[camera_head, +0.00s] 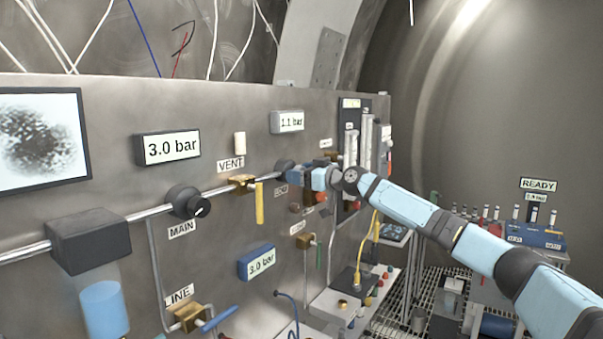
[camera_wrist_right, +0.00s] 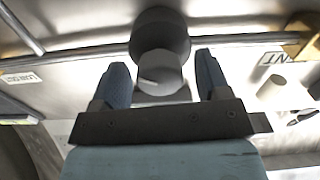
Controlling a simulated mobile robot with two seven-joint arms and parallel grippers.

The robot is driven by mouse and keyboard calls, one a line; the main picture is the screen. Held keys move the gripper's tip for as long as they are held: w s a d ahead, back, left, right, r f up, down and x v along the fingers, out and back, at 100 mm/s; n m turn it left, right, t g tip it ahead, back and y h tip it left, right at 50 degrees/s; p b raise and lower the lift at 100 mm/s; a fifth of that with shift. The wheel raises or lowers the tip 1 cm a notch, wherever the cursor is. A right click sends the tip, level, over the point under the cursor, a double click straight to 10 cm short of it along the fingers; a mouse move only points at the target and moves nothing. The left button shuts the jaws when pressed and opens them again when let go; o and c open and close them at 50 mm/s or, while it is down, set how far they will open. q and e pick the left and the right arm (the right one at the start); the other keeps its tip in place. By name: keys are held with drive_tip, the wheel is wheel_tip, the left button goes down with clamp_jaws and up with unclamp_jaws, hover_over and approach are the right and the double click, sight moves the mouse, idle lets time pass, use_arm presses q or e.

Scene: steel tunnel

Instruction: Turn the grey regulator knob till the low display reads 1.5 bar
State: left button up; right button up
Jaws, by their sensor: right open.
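The grey regulator knob (camera_wrist_right: 160,72) shows in the wrist view between my right gripper's two blue fingers, with a gap on each side. In the head view the dark regulator body (camera_head: 284,166) sits on the pipe, its knob largely hidden by my gripper. My right gripper (camera_head: 300,172) is open and reaches to the knob from the right. It also shows in the wrist view (camera_wrist_right: 163,68). The small display (camera_head: 288,121) above the regulator reads 1.1 bar. My left gripper is not in view.
A black knob (camera_head: 187,201) marked MAIN is further left on the same pipe. Between them is a brass VENT valve with a yellow handle (camera_head: 260,203). A large display (camera_head: 168,148) and a blue gauge (camera_head: 257,262) both read 3.0 bar. Flow tubes (camera_head: 366,150) stand right of the regulator.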

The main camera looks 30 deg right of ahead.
drive_tip(key=shift+c, duration=0.4)
drive_tip(key=c, duration=0.8)
drive_tip(key=shift+c, duration=0.2)
drive_tip(key=shift+f, duration=0.1)
drive_tip(key=shift+m+b, duration=0.3)
drive_tip(key=shift+m, duration=0.6)
drive_tip(key=shift+r+m, duration=0.2)
drive_tip(key=shift+m, duration=0.6)
drive_tip(key=shift+d+m+p, duration=0.1)
drive_tip(key=shift+m+p, duration=1.35)
drive_tip(key=shift+m, duration=0.75)
